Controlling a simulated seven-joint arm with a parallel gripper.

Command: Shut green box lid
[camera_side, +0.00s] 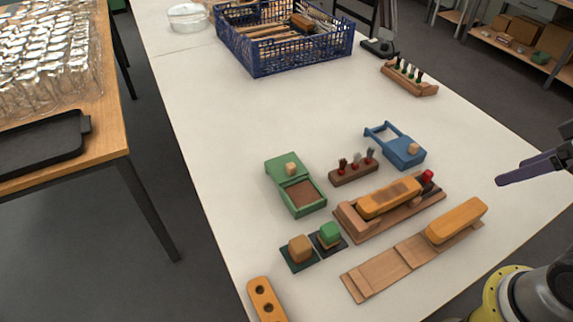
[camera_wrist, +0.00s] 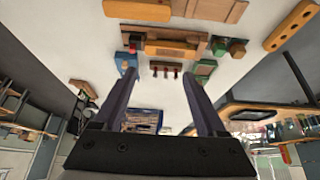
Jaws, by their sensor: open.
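The green box (camera_side: 305,206) stands on the white table, left of centre in the side view. Its green lid (camera_side: 280,164) with a wooden knob (camera_side: 291,169) sits over the back part, and the front part is open, showing a brown inside. The green box also shows in the wrist view (camera_wrist: 205,68), close to the fingertip on the right. My gripper (camera_side: 502,180) is at the right edge of the side view, above the table and well away from the green box. In the wrist view its two dark fingers (camera_wrist: 158,76) are spread apart with nothing held between them.
A blue box (camera_side: 405,155), a rack with red-handled pieces (camera_side: 352,175) and a wooden fixture holding an orange block (camera_side: 390,200) stand right of the green box. Two small blocks (camera_side: 300,248) sit in front. A blue crate (camera_side: 285,50) is farther back; table between is clear.

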